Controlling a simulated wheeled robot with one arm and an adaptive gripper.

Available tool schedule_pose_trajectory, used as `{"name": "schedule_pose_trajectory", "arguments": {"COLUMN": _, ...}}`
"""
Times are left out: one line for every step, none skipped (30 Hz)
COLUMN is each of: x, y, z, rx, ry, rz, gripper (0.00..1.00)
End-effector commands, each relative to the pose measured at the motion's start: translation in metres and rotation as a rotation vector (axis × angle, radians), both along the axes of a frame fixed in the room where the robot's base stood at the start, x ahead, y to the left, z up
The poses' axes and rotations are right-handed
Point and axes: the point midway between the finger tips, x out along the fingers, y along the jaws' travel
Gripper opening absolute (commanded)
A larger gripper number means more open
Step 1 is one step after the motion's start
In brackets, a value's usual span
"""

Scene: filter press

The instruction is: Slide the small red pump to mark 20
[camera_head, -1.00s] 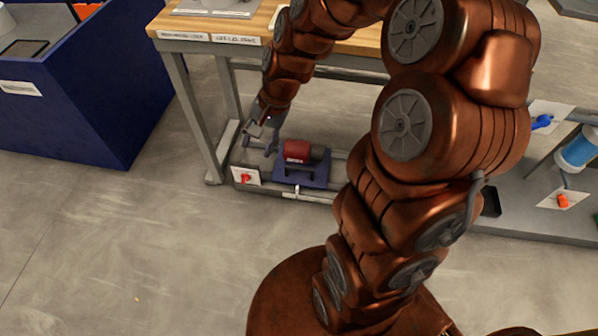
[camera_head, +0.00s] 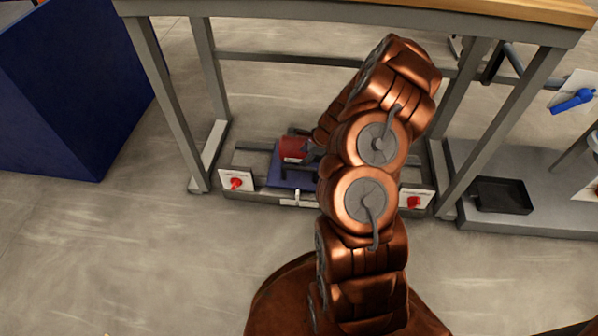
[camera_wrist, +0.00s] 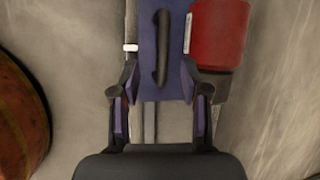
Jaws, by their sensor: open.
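The small red pump (camera_head: 292,149) sits on a blue carriage plate (camera_head: 283,179) on the rail low under the workbench, toward the left part of the rail. In the wrist view the red pump body (camera_wrist: 218,32) is at upper right, beside the blue plate (camera_wrist: 150,70) with its dark curved handle (camera_wrist: 161,45). My gripper (camera_wrist: 160,100) is open, with one finger on each side of the plate's near end below the handle. Whether the fingers touch the plate cannot be told. In the head view my arm hides most of the gripper. No mark numbers are readable.
A red knob on a white plate (camera_head: 236,182) stands at the rail's left end, another (camera_head: 414,201) at its right. A small white lever (camera_head: 297,196) is at the rail's front. Bench legs (camera_head: 168,100) frame the space. A black tray (camera_head: 502,195) lies at right.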

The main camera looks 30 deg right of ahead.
Motion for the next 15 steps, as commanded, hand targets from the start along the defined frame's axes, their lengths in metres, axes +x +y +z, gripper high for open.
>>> {"name": "schedule_pose_trajectory", "arguments": {"x": -0.003, "y": -0.008, "z": -0.016, "rx": 0.001, "ry": 0.007, "rz": -0.029, "gripper": 0.45}}
{"name": "schedule_pose_trajectory", "arguments": {"x": -0.005, "y": -0.011, "z": -0.02, "rx": 0.001, "ry": 0.01, "rz": -0.044, "gripper": 0.45}}
{"name": "schedule_pose_trajectory", "arguments": {"x": -0.006, "y": -0.015, "z": -0.024, "rx": 0.001, "ry": 0.014, "rz": -0.059, "gripper": 0.45}}
{"name": "schedule_pose_trajectory", "arguments": {"x": -0.007, "y": -0.017, "z": -0.027, "rx": 0.002, "ry": 0.016, "rz": -0.068, "gripper": 0.45}}
{"name": "schedule_pose_trajectory", "arguments": {"x": -0.007, "y": -0.018, "z": -0.03, "rx": 0.002, "ry": 0.017, "rz": -0.074, "gripper": 0.45}}
{"name": "schedule_pose_trajectory", "arguments": {"x": -0.007, "y": -0.019, "z": -0.033, "rx": 0.002, "ry": 0.017, "rz": -0.08, "gripper": 0.45}}
{"name": "schedule_pose_trajectory", "arguments": {"x": -0.006, "y": -0.019, "z": -0.035, "rx": 0.003, "ry": 0.018, "rz": -0.082, "gripper": 0.45}}
{"name": "schedule_pose_trajectory", "arguments": {"x": -0.005, "y": -0.019, "z": -0.037, "rx": 0.003, "ry": 0.018, "rz": -0.082, "gripper": 0.45}}
{"name": "schedule_pose_trajectory", "arguments": {"x": -0.004, "y": -0.018, "z": -0.041, "rx": 0.003, "ry": 0.017, "rz": -0.083, "gripper": 0.45}}
{"name": "schedule_pose_trajectory", "arguments": {"x": -0.002, "y": -0.017, "z": -0.045, "rx": 0.002, "ry": 0.017, "rz": -0.082, "gripper": 0.45}}
{"name": "schedule_pose_trajectory", "arguments": {"x": -0.001, "y": -0.017, "z": -0.049, "rx": 0.002, "ry": 0.017, "rz": -0.082, "gripper": 0.45}}
{"name": "schedule_pose_trajectory", "arguments": {"x": 0.002, "y": -0.015, "z": -0.054, "rx": 0.002, "ry": 0.017, "rz": -0.08, "gripper": 0.45}}
{"name": "schedule_pose_trajectory", "arguments": {"x": 0.003, "y": -0.014, "z": -0.059, "rx": 0.002, "ry": 0.017, "rz": -0.08, "gripper": 0.45}}
{"name": "schedule_pose_trajectory", "arguments": {"x": 0.005, "y": -0.013, "z": -0.063, "rx": 0.002, "ry": 0.017, "rz": -0.08, "gripper": 0.45}}
{"name": "schedule_pose_trajectory", "arguments": {"x": 0.008, "y": -0.011, "z": -0.068, "rx": 0.002, "ry": 0.016, "rz": -0.079, "gripper": 0.45}}
